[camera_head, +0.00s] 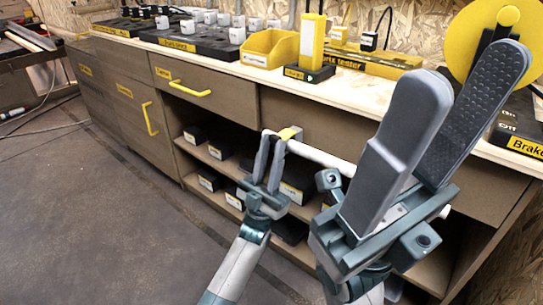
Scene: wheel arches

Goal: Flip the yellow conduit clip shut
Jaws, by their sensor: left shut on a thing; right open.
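The conduit runs along the bench front and passes behind my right gripper. My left gripper (274,137) is shut at the clip, its fingertips pointing up. Its fingers cover part of the clip, so how far the clip is closed cannot be seen. My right gripper (462,75) is open and empty, close to the camera. Its two long grey fingers point up, in front of the conduit and the bench.
The workbench top (340,84) holds a yellow bin (268,50), a yellow tester block (372,62) and other trays. A large yellow disc (470,35) stands at the right. Open shelves with black boxes lie behind my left gripper. The floor (90,220) at left is clear.

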